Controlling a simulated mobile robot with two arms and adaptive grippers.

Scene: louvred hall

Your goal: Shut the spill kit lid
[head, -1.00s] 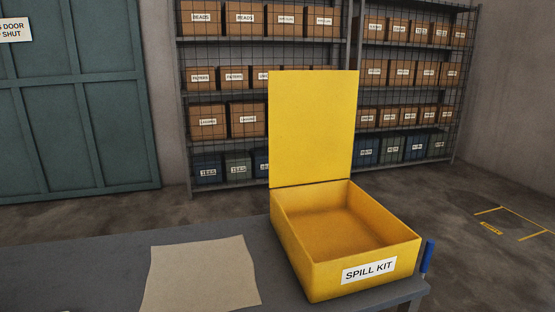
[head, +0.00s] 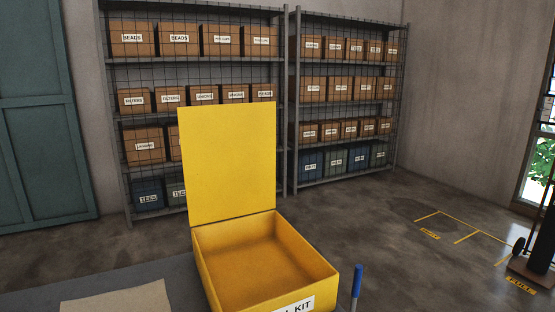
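The yellow spill kit (head: 318,274) sits near the right end of a grey table in the head view. Its box is open and looks empty inside. Its lid (head: 228,160) stands upright from the back edge of the box. The label on the front is partly cut off by the bottom of the picture. Neither of my grippers shows in the view.
A brown sheet (head: 118,299) lies on the grey table (head: 172,276) left of the box. A blue pen-like object (head: 357,282) stands upright just right of the box. Behind are shelves of cartons (head: 290,110). A hand truck (head: 536,240) stands at the far right.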

